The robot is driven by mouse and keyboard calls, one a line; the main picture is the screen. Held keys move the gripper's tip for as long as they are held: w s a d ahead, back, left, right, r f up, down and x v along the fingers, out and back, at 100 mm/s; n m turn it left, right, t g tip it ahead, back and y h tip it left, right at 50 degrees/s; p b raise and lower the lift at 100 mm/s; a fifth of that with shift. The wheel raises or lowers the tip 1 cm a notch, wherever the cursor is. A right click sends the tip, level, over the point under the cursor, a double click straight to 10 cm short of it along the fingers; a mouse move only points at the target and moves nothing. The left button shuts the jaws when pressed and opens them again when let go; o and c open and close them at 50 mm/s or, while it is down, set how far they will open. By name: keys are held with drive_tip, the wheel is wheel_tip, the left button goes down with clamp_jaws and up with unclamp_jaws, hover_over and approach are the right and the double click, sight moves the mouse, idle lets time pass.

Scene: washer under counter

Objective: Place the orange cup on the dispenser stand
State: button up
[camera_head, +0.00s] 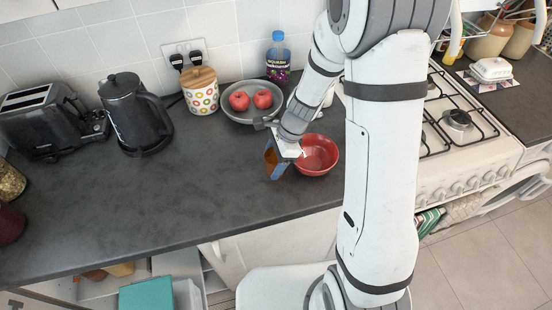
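My gripper (275,165) is over the middle of the counter, just left of the red bowl, pointing down. An orange-brown thing (270,157), probably the orange cup, shows between or right beside its blue-edged fingers. It is small and partly covered by the gripper, so I cannot tell whether the fingers press on it or whether it touches the counter. I cannot make out a dispenser stand in this view; my arm covers part of the scene.
A red bowl (319,157) is right beside my gripper. Behind are a grey plate (236,116) with red apples, a dotted jar (200,97) and a purple bottle (278,65). A kettle (135,117) and toaster (45,120) stand left. The front-left counter (150,205) is clear.

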drive_tip(key=o, duration=0.3)
